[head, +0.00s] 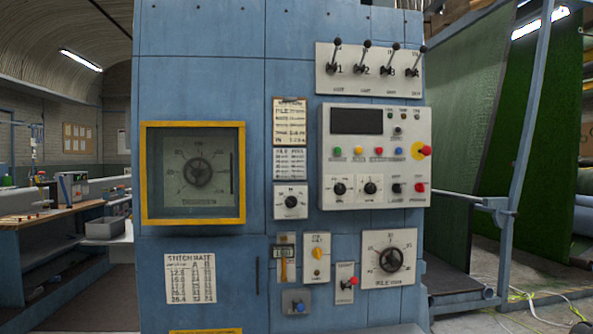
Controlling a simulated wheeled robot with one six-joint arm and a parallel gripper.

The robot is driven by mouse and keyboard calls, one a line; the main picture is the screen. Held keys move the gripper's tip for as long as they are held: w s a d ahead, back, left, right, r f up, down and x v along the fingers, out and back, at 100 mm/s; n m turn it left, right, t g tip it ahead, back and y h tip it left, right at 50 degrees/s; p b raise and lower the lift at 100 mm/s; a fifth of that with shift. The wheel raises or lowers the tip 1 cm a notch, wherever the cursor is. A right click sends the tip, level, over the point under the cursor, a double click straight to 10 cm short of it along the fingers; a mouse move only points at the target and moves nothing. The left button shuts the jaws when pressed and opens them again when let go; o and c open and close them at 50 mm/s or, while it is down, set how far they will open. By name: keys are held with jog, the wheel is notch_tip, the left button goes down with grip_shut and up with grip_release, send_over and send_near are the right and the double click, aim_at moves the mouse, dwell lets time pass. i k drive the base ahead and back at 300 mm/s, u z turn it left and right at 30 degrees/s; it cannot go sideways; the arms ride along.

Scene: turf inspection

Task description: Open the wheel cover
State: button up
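The wheel cover (151,215) is a yellow square frame with a clear pane, on the left part of the blue machine cabinet (345,20). It looks shut, flat over a pale dial plate. Behind the pane is a dark handwheel (198,172) with scale marks around it. A dark vertical bar (232,173), which looks like a handle, shows near the cover's right edge. My gripper is not in view.
Right of the cover are paper charts (290,122), a row of levers (364,70), a button panel (375,155) and a second, uncovered wheel (390,259). A workbench (60,215) stands at left. Green turf (540,130) hangs at right; a loose yellow cable (530,295) lies on the floor.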

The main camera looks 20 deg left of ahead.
aim_at(242, 220)
jog(key=i, duration=0.85)
jog(key=u, duration=0.75)
jog(key=i, duration=1)
jog(key=u, duration=1)
